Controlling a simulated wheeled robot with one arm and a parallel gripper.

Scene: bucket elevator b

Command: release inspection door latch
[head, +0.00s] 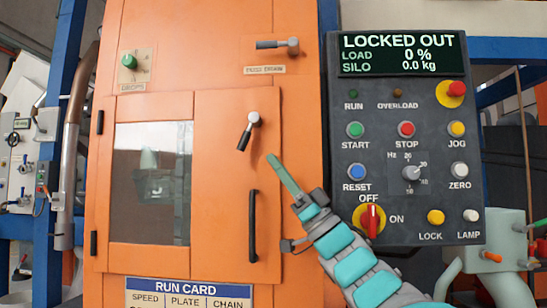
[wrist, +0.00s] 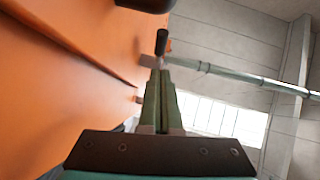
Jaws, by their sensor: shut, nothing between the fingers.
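The inspection door (head: 232,215) is an orange panel with a window, hinges on its left side and a black vertical pull handle (head: 253,226). It looks closed in the head view. The door latch (head: 249,128) sits above the handle, a silver hub with a short black grip pointing down and slightly left. My gripper (head: 270,158) is shut and empty, its green fingers pointing up-left, with their tips just below and right of the latch, apart from it in the picture. In the wrist view the shut fingers (wrist: 161,75) point toward a black grip on a metal stem (wrist: 162,42); I cannot tell which lever this is.
A dark control panel (head: 405,225) stands right of the door, its screen (head: 404,54) reading LOCKED OUT, with a red rotary switch (head: 369,221) near my arm. Another lever (head: 280,45) is above the door. A run card (head: 188,292) is below the window.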

